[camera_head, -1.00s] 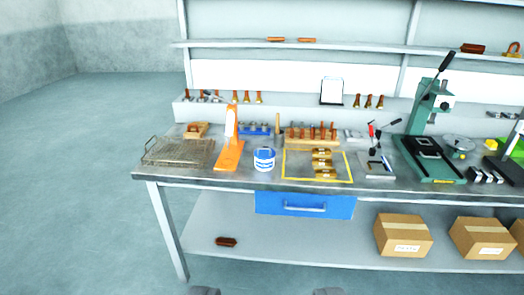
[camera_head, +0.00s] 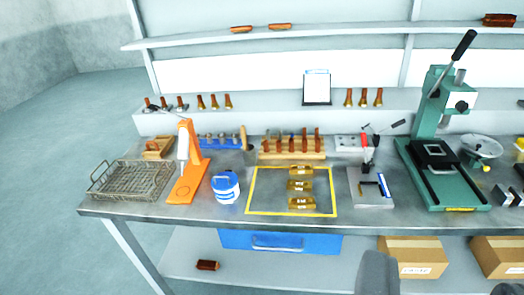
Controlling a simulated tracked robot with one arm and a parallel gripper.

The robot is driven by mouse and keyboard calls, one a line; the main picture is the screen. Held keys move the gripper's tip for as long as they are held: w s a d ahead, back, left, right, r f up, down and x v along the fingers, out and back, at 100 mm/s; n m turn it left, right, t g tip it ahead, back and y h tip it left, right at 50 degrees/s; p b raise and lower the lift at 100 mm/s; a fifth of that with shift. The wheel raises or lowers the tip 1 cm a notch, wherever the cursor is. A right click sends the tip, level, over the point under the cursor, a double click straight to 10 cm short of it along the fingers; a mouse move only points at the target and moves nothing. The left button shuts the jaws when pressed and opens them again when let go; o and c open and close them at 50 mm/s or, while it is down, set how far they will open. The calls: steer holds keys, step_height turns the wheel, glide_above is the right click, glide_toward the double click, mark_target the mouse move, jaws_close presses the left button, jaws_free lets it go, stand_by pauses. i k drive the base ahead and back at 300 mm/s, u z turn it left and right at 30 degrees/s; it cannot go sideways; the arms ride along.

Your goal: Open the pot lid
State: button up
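The pot (camera_head: 226,190) is a small blue and white tub on the workbench, left of the yellow-framed area. Its blue lid is on top, with what looks like a thin handle above it. My gripper (camera_head: 440,272) shows at the bottom right as two grey fingers set wide apart. It is open and empty, in front of the bench and well to the right of the pot. The gripper's lower parts are cut off by the frame.
An orange stand (camera_head: 188,185) is close on the pot's left, with a wire basket (camera_head: 130,195) beyond it. Brass pieces (camera_head: 300,186) lie in the yellow frame to the right. A wooden rack (camera_head: 290,154) stands behind. A green press (camera_head: 440,185) is farther right.

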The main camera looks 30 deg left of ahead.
mark_target(224, 181)
steer(key=u, duration=0.3)
steer(key=i, duration=1.4)
steer(key=u, duration=0.8)
